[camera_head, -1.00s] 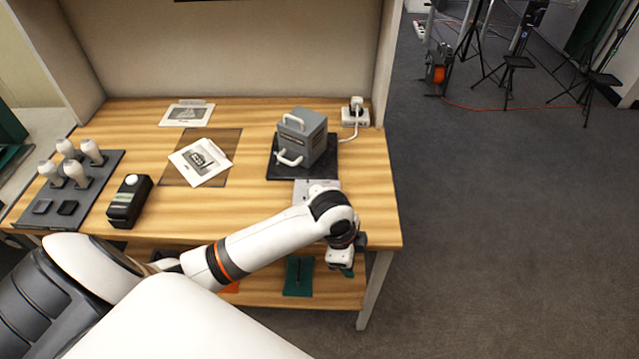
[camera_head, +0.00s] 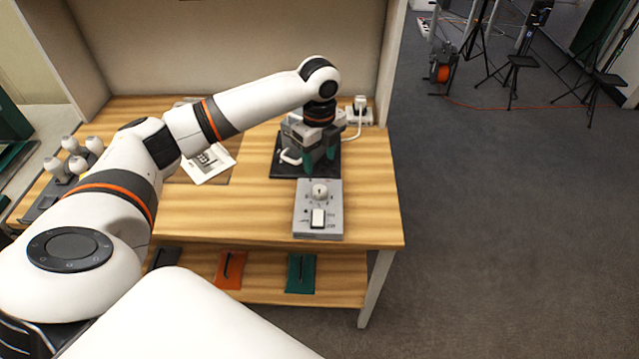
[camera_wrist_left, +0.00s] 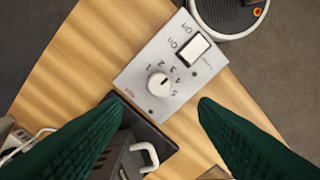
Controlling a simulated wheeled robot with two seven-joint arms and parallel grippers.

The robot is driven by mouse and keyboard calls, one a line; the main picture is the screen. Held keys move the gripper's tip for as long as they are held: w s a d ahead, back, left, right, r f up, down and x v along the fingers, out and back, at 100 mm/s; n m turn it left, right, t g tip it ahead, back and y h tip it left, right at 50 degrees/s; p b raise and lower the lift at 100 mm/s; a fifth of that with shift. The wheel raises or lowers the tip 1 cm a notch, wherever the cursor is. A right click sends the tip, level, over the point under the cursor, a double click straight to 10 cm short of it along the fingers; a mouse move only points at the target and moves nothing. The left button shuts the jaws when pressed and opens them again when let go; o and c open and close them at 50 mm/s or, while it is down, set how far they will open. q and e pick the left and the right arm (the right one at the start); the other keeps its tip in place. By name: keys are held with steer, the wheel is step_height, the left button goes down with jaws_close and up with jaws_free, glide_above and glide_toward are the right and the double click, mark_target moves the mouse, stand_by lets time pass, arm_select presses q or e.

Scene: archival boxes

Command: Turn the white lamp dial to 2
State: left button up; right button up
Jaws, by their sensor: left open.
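The white dial (camera_head: 319,192) is a round knob at the back of a grey control panel (camera_head: 304,224) near the table's right front edge. In the left wrist view the dial (camera_wrist_left: 158,85) has numbers 1 to 5 around it. A short dark mark on it points to the upper right, roughly towards 3 or 4; I cannot tell exactly. My left gripper (camera_head: 319,158) is open with green fingers, above the grey lamp box just behind the panel. In the wrist view its fingertips (camera_wrist_left: 160,102) lie either side of the dial in the picture, not touching it. My right gripper is out of view.
A white rocker switch (camera_head: 318,217) sits on the panel in front of the dial. The grey box (camera_head: 331,138) with white handles stands on a black mat (camera_head: 283,170) behind. Printed sheets (camera_head: 207,167) lie left. Orange (camera_head: 230,270) and green (camera_head: 301,273) items lie on the lower shelf.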

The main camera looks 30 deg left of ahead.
mark_target(319, 188)
arm_select(q)
step_height(319, 188, down, 10)
steer(key=shift+p, duration=0.6)
steer(key=c, duration=1)
steer(key=shift+o, duration=0.2)
steer(key=shift+r+n+p, duration=0.2)
steer(key=shift+n+p, duration=0.3)
steer(key=shift+p, duration=0.2)
steer(key=shift+n+p, duration=1)
steer(key=shift+p, duration=0.25)
steer(key=n+p, duration=0.2)
steer(key=n, duration=0.1)
steer(key=shift+p, duration=0.35)
steer(key=shift+f+n+p, duration=0.1)
steer(key=shift+n+p, duration=0.6)
steer(key=shift+n, duration=0.3)
